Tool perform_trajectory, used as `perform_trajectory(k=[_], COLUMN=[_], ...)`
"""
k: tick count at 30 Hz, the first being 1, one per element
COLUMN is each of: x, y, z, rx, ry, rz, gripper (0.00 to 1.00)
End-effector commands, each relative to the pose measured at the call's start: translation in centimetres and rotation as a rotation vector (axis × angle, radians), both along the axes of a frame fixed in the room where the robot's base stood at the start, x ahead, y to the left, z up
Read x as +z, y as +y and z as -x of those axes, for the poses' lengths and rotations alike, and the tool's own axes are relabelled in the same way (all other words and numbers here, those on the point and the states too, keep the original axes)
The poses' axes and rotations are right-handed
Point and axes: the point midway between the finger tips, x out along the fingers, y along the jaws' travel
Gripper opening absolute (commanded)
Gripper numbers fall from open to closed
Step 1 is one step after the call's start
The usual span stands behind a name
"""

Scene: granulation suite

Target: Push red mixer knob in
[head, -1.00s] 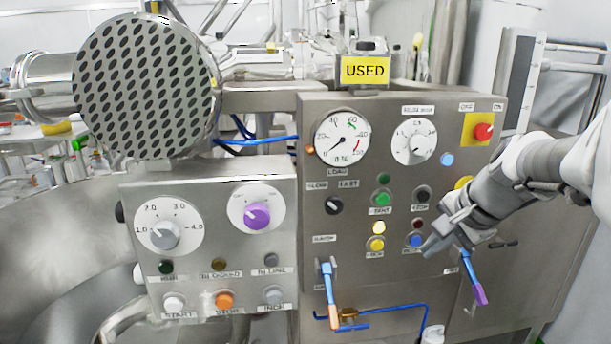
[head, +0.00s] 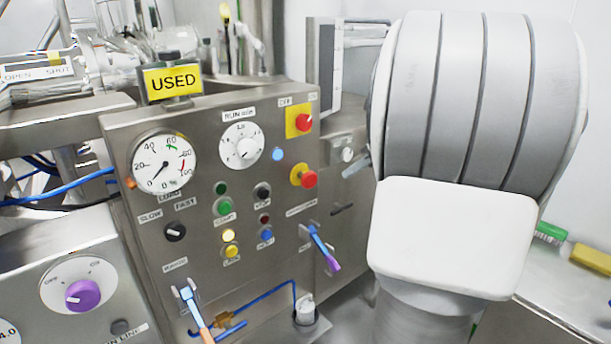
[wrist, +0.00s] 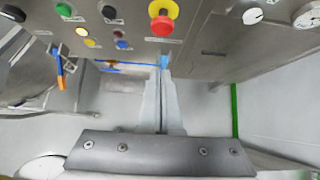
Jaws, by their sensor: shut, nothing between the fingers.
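A round red push knob on a yellow base (head: 309,179) sits on the right side of the steel panel in the head view. In the wrist view the red knob (wrist: 161,26) is at the top centre, standing out from the panel. A second red knob on a yellow square plate (head: 304,122), under OFF/ON labels, is above it. My gripper (wrist: 163,74) is shut and empty; its fingertips lie below the red knob in the picture, apart from it. In the head view my pale arm fills the right side, and I cannot make out the gripper there.
A blue lever with a purple end (head: 323,249) hangs below the red push knob. An orange-ended lever (head: 193,311) is lower left. Small coloured buttons, dials and a yellow USED sign (head: 173,80) are near. A yellow block (head: 591,258) lies on the right counter.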

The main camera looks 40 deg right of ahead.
Motion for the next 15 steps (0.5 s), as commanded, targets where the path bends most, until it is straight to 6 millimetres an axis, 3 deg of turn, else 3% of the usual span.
perform_trajectory(k=[10, 15], x=[-0.2, -1.6], y=[0.0, 0.2], z=[-0.2, -1.5], rx=[0.001, 0.004], ry=[0.000, 0.001], rz=[0.000, -0.001], gripper=[0.00, 0.00])
